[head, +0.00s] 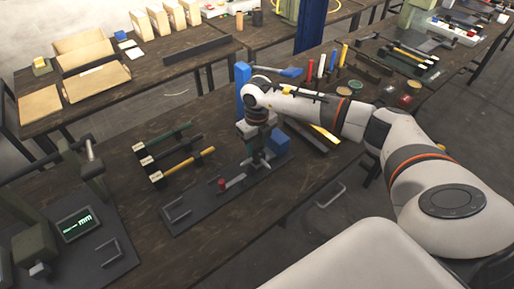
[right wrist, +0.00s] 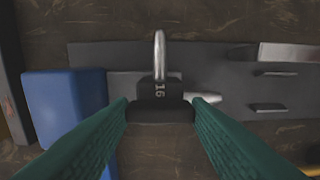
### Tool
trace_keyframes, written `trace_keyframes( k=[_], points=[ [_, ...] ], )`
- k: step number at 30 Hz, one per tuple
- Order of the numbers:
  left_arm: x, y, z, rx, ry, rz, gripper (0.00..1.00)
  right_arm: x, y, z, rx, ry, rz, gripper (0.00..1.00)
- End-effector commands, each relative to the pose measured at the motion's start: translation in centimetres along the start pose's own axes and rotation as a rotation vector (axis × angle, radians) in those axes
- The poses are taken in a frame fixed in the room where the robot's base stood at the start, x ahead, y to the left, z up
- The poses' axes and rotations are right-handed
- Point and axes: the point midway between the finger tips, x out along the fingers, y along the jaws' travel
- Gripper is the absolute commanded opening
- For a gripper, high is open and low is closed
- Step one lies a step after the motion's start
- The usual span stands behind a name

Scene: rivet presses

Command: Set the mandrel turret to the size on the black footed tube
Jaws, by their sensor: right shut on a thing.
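My right gripper (head: 259,158) is over the dark base plate (head: 185,222) of the press. In the right wrist view its green fingers (right wrist: 160,108) are shut on the dark mandrel turret (right wrist: 159,90). The turret face shows "16". One silver mandrel (right wrist: 159,52) points up in that view and another (right wrist: 207,98) points right. The black footed tube (head: 172,149) lies on the bench between a dark green tube (head: 163,136) and a yellow tube (head: 185,166). The size on it is too small to read. My left gripper is out of view.
A blue block (head: 279,144) stands close beside the gripper and a red knob (head: 221,183) is on the plate. A gauge with a lit "mm" display (head: 77,222) stands at left. A blue post (head: 242,78) rises behind my right arm.

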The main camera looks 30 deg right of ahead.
Motion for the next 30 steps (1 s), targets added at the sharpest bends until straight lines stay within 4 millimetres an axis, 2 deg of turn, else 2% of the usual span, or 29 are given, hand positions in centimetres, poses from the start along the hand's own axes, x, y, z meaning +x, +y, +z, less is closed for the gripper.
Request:
trace_keyframes(
  k=[9, 10, 13, 14, 23, 26, 30],
  points=[
    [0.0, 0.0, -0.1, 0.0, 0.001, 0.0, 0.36, -0.1, 0.0, -0.1, -0.016, 0.003, 0.0, 0.21],
    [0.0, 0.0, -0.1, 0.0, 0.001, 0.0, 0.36, -0.1, 0.0, -0.1, -0.016, 0.003, 0.0, 0.47],
    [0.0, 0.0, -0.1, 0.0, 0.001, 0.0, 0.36, -0.1, 0.0, -0.1, -0.015, 0.003, 0.0, 0.63],
    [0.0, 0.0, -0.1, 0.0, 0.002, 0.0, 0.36, -0.1, 0.0, -0.1, -0.015, 0.002, 0.0, 0.65],
    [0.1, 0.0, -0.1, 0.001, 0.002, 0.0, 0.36, -0.2, 0.0, 0.0, -0.014, 0.002, 0.0, 0.65],
    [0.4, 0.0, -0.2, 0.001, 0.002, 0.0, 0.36, -1.0, 0.0, -0.1, -0.014, 0.005, 0.0, 0.65],
    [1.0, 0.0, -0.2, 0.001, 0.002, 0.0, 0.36, -3.5, 0.0, -0.1, -0.016, 0.007, 0.001, 0.65]
  ],
)
